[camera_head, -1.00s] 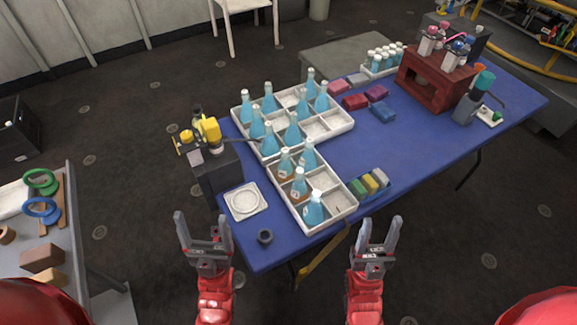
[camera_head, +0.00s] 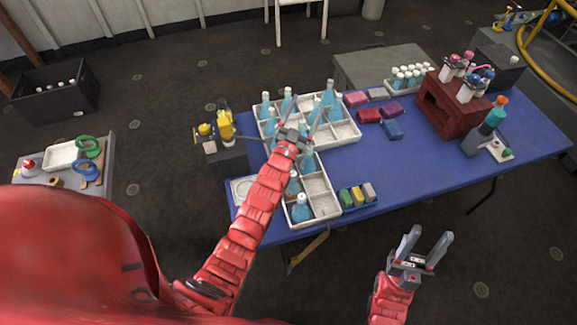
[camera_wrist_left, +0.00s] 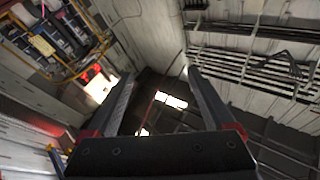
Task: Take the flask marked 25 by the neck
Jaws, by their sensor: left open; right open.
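Several blue flasks with white caps stand in the white divided tray (camera_head: 327,208) on the blue table. One flask (camera_head: 301,209) stands in the front compartment, and another flask (camera_head: 327,97) stands toward the back. I cannot read the number 25 on any of them. My left gripper (camera_head: 301,118) is open and appears over the middle of the tray, hiding some flasks behind its fingers. In the left wrist view its open fingers (camera_wrist_left: 158,100) have nothing between them and point up at the ceiling. My right gripper (camera_head: 428,247) is open and empty in front of the table.
The blue table (camera_head: 400,165) has free room right of the tray. Coloured blocks (camera_head: 357,194) sit beside the tray's front. A yellow-topped device (camera_head: 222,127) stands left.

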